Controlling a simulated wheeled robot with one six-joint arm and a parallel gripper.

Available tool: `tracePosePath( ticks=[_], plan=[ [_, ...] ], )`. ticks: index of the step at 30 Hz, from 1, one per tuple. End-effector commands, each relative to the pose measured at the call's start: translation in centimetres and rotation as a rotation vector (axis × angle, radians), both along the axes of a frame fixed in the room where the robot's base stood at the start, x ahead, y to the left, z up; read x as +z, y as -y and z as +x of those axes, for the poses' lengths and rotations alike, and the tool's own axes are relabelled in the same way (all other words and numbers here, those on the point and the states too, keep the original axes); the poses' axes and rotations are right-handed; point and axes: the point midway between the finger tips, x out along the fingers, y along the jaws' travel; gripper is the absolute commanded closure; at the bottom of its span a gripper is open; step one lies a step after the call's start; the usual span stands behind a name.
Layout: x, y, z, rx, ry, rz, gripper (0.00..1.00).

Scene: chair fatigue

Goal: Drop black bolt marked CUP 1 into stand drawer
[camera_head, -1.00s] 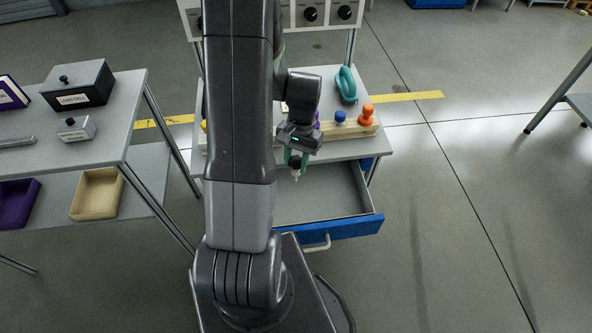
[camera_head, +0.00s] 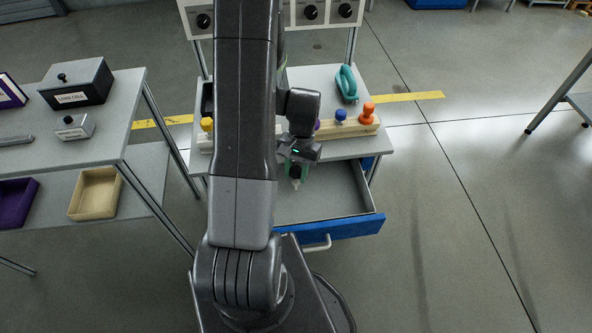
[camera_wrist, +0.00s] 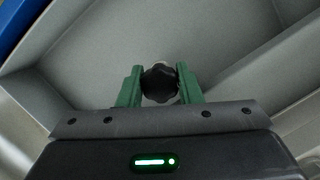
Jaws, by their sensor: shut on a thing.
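My gripper (camera_head: 296,177) is shut on the black bolt (camera_head: 295,171), which has a dark lobed knob and a pale lower end. In the wrist view the bolt's knob (camera_wrist: 160,82) sits between the two green fingers of my gripper (camera_wrist: 160,88). No CUP 1 marking is readable. The stand drawer (camera_head: 345,230) is pulled open, with a blue front, a light handle and a grey inside. My gripper holds the bolt over the drawer's open space. In the wrist view the drawer's grey floor (camera_wrist: 150,35) fills the background and looks empty where visible.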

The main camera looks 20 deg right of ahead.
Motion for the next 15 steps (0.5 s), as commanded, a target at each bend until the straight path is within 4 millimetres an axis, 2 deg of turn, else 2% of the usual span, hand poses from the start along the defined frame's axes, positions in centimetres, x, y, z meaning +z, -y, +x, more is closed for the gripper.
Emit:
tracePosePath(
  ticks=[5, 6, 15],
  plan=[
    [-0.23, 0.0, 0.0, 0.0, 0.0, 0.0, 0.88],
    [-0.23, 0.0, 0.0, 0.0, 0.0, 0.0, 0.6],
    [-0.11, 0.01, 0.04, 0.0, 0.001, -0.001, 0.59]
  ],
)
